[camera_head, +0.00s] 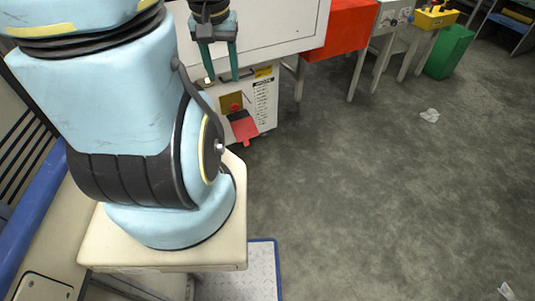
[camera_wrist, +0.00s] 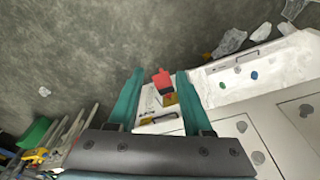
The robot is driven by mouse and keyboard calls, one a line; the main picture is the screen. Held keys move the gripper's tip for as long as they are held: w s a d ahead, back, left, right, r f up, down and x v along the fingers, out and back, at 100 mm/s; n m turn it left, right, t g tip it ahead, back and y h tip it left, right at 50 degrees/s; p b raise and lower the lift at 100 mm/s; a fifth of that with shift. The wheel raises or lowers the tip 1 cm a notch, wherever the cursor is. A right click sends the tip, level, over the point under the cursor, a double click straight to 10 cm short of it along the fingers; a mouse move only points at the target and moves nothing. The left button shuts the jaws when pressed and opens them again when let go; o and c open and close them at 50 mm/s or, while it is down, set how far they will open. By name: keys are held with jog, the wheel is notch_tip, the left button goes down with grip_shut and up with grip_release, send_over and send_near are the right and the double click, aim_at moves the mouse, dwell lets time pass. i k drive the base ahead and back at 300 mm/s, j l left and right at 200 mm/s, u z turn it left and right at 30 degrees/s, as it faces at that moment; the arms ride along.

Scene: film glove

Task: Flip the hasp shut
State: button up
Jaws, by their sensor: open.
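The hasp (camera_head: 243,128) is a red flap with a dark part at its upper end. It juts out from the front of a pale cabinet (camera_head: 265,107) and stands away from the brass-coloured plate (camera_head: 228,102) above it, so it looks open. In the wrist view the red hasp (camera_wrist: 162,79) shows between the fingers but lies beyond them. My gripper (camera_head: 221,77) has two teal fingers, apart and empty, pointing down above the cabinet. It also shows in the wrist view (camera_wrist: 158,74). Nothing touches the hasp.
A large white panel (camera_head: 270,30) stands behind my gripper. A red box (camera_head: 340,28), a yellow box (camera_head: 435,17) and a green bin (camera_head: 449,50) stand to the right.

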aim_at(243, 129)
jog(key=k+l, duration=0.15)
jog(key=k, duration=0.3)
jog(key=k+l+z, duration=0.1)
jog(key=k, duration=0.35)
jog(key=k+l+z, duration=0.1)
jog(key=k, duration=0.3)
jog(key=i+j, duration=0.5)
jog(key=i+j+u, duration=0.1)
jog(key=i+j, duration=0.4)
jog(key=i, duration=0.25)
jog(key=i+j, duration=0.5)
jog(key=i, duration=0.15)
jog(key=k+u, duration=0.05)
